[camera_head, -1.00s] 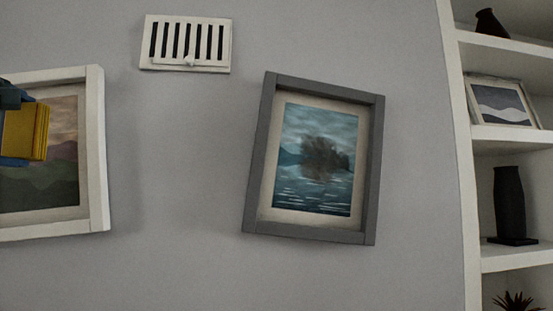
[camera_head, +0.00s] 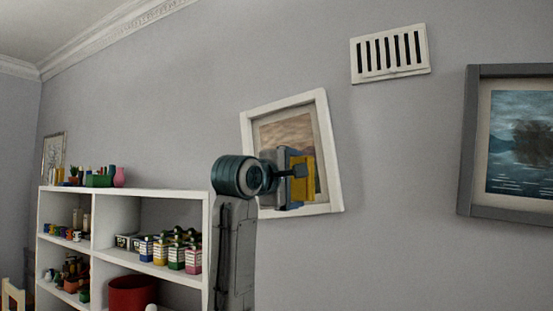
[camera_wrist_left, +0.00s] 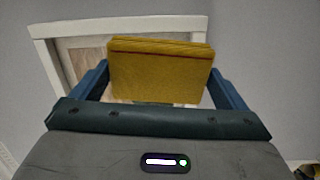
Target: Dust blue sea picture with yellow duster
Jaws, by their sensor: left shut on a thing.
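The blue sea picture (camera_head: 520,150) hangs in a grey frame at the right edge of the head view, partly cut off. It shows dark water, a cloudy sky and a dark mound of trees. My left gripper (camera_head: 297,180) is shut on the yellow duster (camera_head: 304,176), in front of the white-framed picture to the left of the sea picture. In the left wrist view the yellow duster (camera_wrist_left: 160,72) sits between the two blue fingers. I cannot tell whether the duster touches the white-framed picture. My right gripper is not in view.
The white-framed picture (camera_head: 334,170) hangs tilted behind my left gripper. A white vent (camera_head: 391,76) is on the wall between and above the pictures. A white shelf unit (camera_head: 150,193) with bottles, jars and a red pot (camera_head: 132,295) stands at the left. The wall between the pictures is bare.

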